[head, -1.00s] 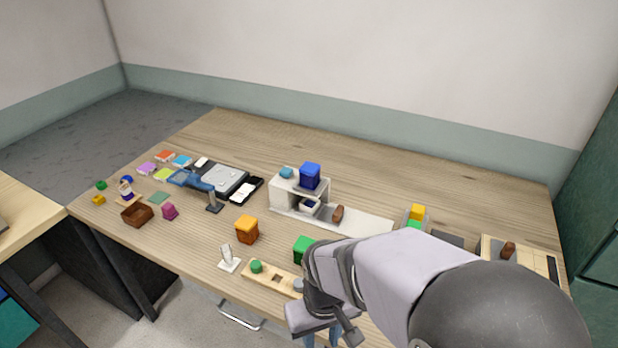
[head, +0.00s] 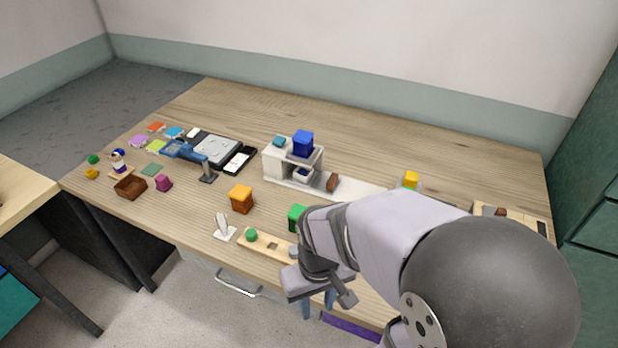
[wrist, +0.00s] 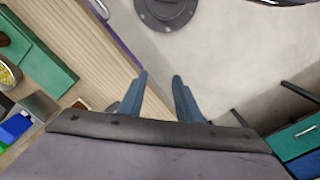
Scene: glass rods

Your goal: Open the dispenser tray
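The dispenser (head: 275,166) is a small white unit standing mid-table in the head view, with a dark blue cube-shaped block (head: 303,144) on top. A small tray-like part (head: 303,173) with something dark blue in it shows at its front, low down; I cannot tell how far it is pulled out. My gripper (head: 318,304) hangs at the table's front edge, pointing down, well apart from the dispenser. In the wrist view its two blue fingers (wrist: 160,88) are apart with nothing between them. The dispenser is not recognisable in the wrist view.
A white strip (head: 358,190) with a brown piece (head: 332,182) runs right from the dispenser. An orange block (head: 241,199), a green block (head: 297,217), a white stand (head: 223,229) and a wooden strip (head: 263,245) lie in front. My arm hides the front right.

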